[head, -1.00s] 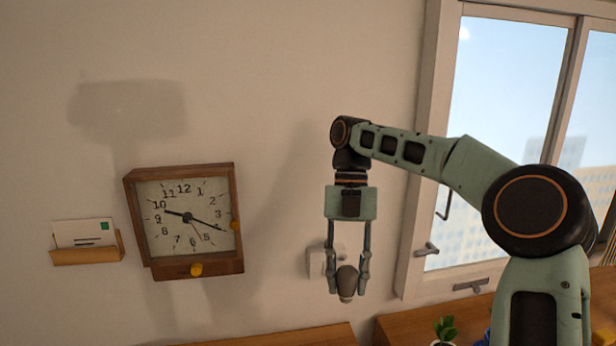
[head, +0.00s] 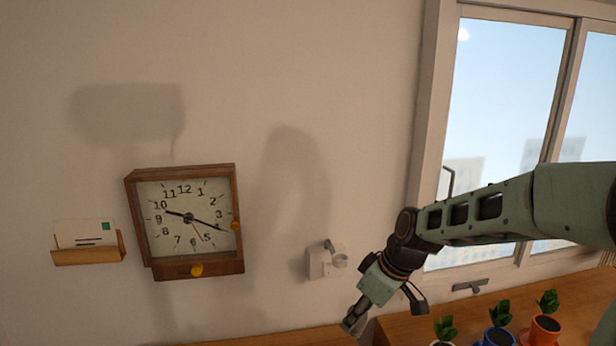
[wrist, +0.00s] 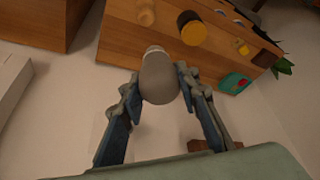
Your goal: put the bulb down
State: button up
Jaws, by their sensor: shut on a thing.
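The bulb (wrist: 158,79) is grey and rounded with a pale base end. In the wrist view it sits between my two fingertips, with its base pointing away from my palm. My gripper (wrist: 157,84) is shut on it. In the head view my gripper (head: 352,322) is low, tilted down to the left, near the gap between two wooden surfaces. The bulb cannot be made out there. The wrist view shows a wooden surface (wrist: 120,38) beyond the bulb; I cannot tell whether the bulb touches it.
Several potted plants, one in a blue pot (head: 497,337), stand below the window. A white wall fixture (head: 322,263) and a clock (head: 187,220) are on the wall.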

jog(key=m, duration=0.1)
jog(key=d+f+m+h, duration=0.1)
jog(key=m, duration=0.1)
jog(key=m+t, duration=0.1)
jog(key=m, duration=0.1)
jog(key=shift+s+d+f+h, duration=0.1)
jog(key=shift+d+f+h, duration=0.15)
jog(key=shift+f+h, duration=0.15)
jog(key=shift+s+d+f+m+t+h, duration=0.15)
jog(key=shift+d+m+h, duration=0.15)
jog(key=shift+m, duration=0.55)
jog(key=shift+d+f+m+t+h, duration=0.15)
jog(key=shift+d+m+h, duration=0.15)
jog(key=shift+m, duration=0.5)
jog(key=shift+s+d+f+m+h, duration=0.1)
jog(key=shift+d+f+m+h, duration=0.15)
jog(key=shift+m, duration=0.6)
jog(key=shift+a, duration=0.15)
